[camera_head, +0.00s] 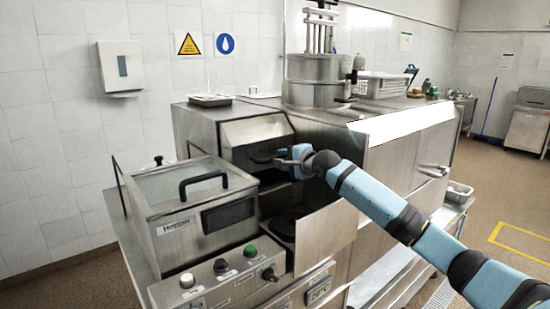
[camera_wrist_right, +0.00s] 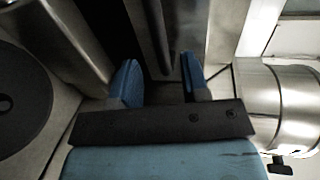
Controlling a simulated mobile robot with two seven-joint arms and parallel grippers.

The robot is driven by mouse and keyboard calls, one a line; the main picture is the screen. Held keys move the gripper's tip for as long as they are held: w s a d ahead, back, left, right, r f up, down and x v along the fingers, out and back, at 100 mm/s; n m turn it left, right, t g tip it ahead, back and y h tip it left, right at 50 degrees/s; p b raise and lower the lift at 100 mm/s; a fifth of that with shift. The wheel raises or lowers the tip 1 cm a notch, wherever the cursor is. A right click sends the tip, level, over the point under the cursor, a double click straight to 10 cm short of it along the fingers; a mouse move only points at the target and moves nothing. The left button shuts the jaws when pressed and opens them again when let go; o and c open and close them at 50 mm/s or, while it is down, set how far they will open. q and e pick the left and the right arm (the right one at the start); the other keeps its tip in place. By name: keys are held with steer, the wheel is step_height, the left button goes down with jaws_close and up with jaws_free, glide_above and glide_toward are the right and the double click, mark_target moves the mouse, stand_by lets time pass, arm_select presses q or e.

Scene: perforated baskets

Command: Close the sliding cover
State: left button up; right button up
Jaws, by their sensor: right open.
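The sliding cover looks to be the slanted steel hood panel (camera_head: 256,129) on the machine behind the lidded unit. It stands raised above a dark opening. A dark handle bar (camera_head: 261,158) sits below it, and a dark bar (camera_wrist_right: 152,35) also shows in the right wrist view. My right gripper (camera_head: 280,160) reaches in from the right at the mouth of the opening. In the right wrist view its blue fingers (camera_wrist_right: 160,82) are open, with the bar's end between or just beyond them. Whether they touch it I cannot tell. My left gripper is out of view.
A lidded unit (camera_head: 190,228) with a black handle stands front left, above a button panel (camera_head: 217,281). A flat steel panel (camera_head: 326,238) juts out below my right forearm. A steel cylinder (camera_head: 314,82) and a perforated basket (camera_head: 382,85) stand behind.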

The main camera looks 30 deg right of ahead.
steer(key=x, duration=0.5)
steer(key=shift+w, duration=0.25)
jaws_close()
